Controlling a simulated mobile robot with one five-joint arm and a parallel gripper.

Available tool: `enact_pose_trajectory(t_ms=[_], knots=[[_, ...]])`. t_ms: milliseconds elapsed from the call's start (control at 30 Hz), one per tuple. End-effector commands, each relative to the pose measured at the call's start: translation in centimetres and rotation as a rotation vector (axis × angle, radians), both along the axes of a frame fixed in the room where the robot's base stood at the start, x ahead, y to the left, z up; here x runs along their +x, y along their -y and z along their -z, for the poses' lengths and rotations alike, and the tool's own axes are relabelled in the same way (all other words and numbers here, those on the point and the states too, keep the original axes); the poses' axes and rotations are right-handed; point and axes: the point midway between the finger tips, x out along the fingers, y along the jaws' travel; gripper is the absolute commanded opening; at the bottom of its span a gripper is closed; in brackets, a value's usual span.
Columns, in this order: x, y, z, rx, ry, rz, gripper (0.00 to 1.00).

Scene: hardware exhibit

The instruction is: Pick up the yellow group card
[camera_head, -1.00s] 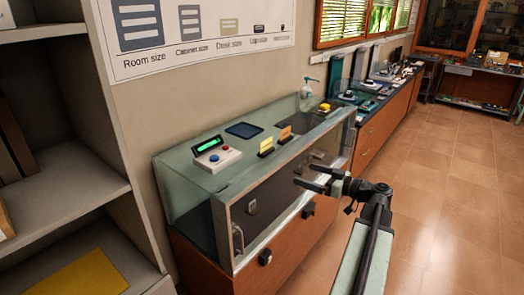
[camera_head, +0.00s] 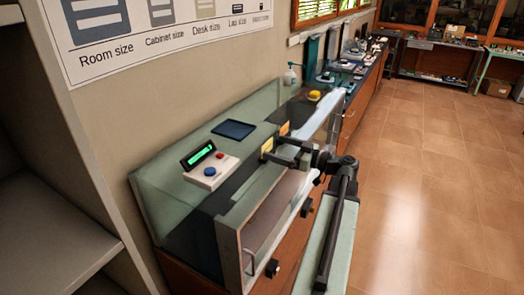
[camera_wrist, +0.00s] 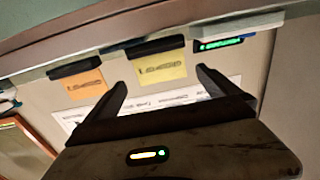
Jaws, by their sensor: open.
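The yellow group card (camera_head: 267,145) stands on top of the glass display case (camera_head: 160,185), partly hidden by my gripper in the head view. In the wrist view the yellow card (camera_wrist: 160,68) hangs inverted from its dark holder, with handwriting on it, and lies in line with the gap between my fingers. My gripper (camera_head: 273,149) is open, with its fingertips close to the card. In the wrist view my gripper (camera_wrist: 161,78) has a finger on either side of the gap, and nothing is held. I cannot tell whether the fingers touch the card.
An orange card (camera_head: 284,129) stands just beyond the yellow one; it is at left in the wrist view (camera_wrist: 85,84). A button box (camera_head: 208,168) with a green display and a dark tray (camera_head: 233,129) share the case top. Shelves stand at left; open floor is at right.

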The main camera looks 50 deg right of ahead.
Motion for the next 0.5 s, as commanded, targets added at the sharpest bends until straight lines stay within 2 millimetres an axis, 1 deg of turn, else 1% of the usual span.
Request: enact_pose_trajectory(t_ms=[67,233,367,467,500], knots=[[0.4,-0.1,0.0,0.0,0.0,0.001,1.0],[2.2,-0.5,0.1,0.0,0.0,0.003,1.0],[2.5,-0.5,0.1,0.0,0.0,0.005,1.0],[3.5,-0.9,0.3,0.0,0.0,0.003,1.0],[4.1,-1.1,0.4,0.0,0.0,0.003,1.0]])
